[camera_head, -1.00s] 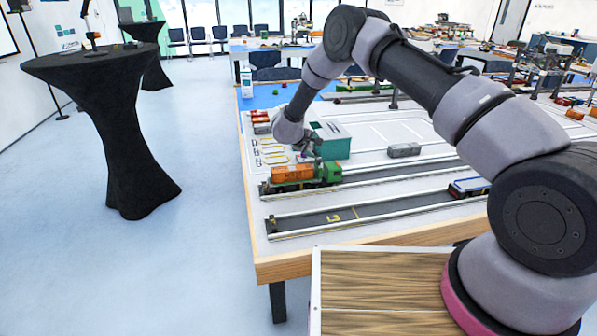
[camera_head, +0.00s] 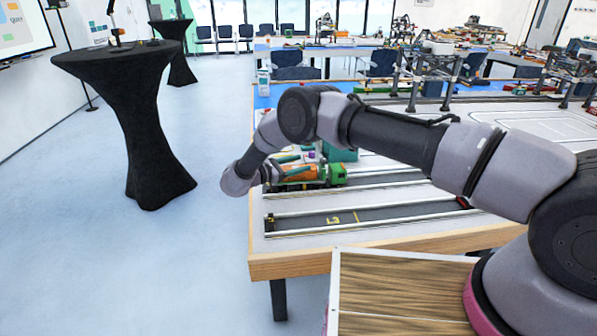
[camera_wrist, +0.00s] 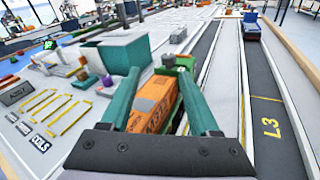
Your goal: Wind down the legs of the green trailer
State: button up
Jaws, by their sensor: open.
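A green truck (camera_head: 337,174) carrying an orange container (camera_head: 300,173) stands in a lane near the table's left end. In the wrist view the green truck (camera_wrist: 182,62) is at the far end of the orange container (camera_wrist: 155,103). My gripper (camera_wrist: 158,78) is open, its two teal fingers pointing along the container from its rear end. The container shows between the fingers; I cannot tell whether they touch it. The trailer under the container and its legs are hidden by the container and the fingers.
A teal and grey box (camera_wrist: 120,50) stands left of the truck in the wrist view. A blue vehicle (camera_wrist: 251,25) is far up the L3 lane (camera_wrist: 268,120), which is otherwise clear. White rails edge the lanes. A black-covered standing table (camera_head: 140,110) is on the floor at left.

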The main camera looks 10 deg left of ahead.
jog(key=shift+s+a+f+n+t+h, duration=0.1)
jog(key=shift+s+a+f+n+h, duration=0.05)
jog(key=shift+s+n, duration=0.3)
jog(key=shift+s+a+f+n+t+h, duration=0.15)
jog(key=shift+s+n, duration=0.2)
jog(key=shift+s, duration=0.2)
jog(key=shift+s+a+f+n+t+h, duration=0.1)
jog(key=shift+s+a+f+n, duration=0.05)
jog(key=shift+s+n, duration=0.3)
